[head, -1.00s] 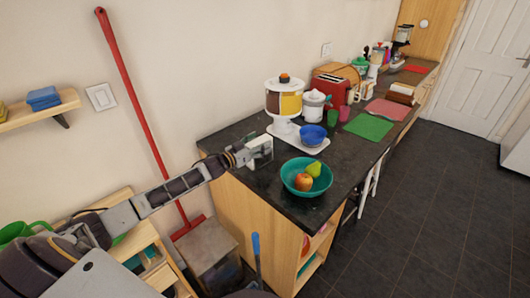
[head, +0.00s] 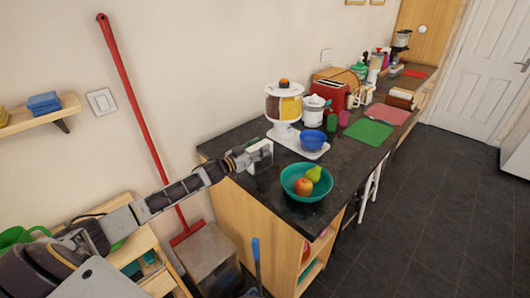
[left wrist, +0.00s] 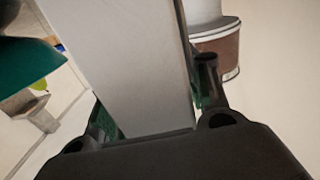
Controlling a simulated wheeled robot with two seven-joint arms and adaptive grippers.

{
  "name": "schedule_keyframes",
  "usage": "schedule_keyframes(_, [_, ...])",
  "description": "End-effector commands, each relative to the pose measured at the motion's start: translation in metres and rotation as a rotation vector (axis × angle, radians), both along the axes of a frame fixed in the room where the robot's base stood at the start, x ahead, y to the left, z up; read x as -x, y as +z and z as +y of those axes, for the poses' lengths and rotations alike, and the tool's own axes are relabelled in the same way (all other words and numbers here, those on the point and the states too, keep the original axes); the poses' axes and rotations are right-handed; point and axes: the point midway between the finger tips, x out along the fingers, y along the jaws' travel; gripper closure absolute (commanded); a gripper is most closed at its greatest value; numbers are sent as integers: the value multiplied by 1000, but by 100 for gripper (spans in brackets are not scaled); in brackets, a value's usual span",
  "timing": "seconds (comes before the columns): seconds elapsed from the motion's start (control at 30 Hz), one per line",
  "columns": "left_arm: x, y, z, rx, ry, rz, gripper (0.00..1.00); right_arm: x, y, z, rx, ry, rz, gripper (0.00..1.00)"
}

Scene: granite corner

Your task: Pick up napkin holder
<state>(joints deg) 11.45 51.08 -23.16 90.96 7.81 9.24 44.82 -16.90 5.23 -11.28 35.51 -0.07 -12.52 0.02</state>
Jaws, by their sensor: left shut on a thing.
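The napkin holder (head: 262,154), a small pale block-like thing, is at the left part of the dark counter, between the cereal dispenser and the teal bowl. My left gripper (head: 243,158) reaches it from the left and is shut on it. In the left wrist view its broad pale face (left wrist: 125,65) runs up between the two dark fingers (left wrist: 160,108). Green parts show beside the fingers. I cannot tell whether its base touches the counter. My right gripper is not in view.
A teal bowl (head: 290,186) with fruit stands right of the holder. A cereal dispenser (head: 283,107) on a white base stands behind, with a blue bowl (head: 313,141). A red toaster (head: 331,95) and a green mat (head: 367,133) lie farther back. A red broom handle (head: 135,102) leans at left.

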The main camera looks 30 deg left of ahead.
Motion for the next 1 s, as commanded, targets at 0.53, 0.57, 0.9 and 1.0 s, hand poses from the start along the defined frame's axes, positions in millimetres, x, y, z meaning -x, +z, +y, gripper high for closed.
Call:
schedule_keyframes(0.53, [-1, 56, 0, -3, -1, -6, 86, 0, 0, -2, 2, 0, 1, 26])
schedule_keyframes(0.57, [-1, 60, 0, -2, -1, -6, 86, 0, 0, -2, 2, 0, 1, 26])
schedule_keyframes(0.9, [-1, 96, 0, 0, -1, -2, 86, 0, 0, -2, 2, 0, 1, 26])
schedule_keyframes(1.0, [-1, 100, 0, 0, -1, -2, 86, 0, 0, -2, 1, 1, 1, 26])
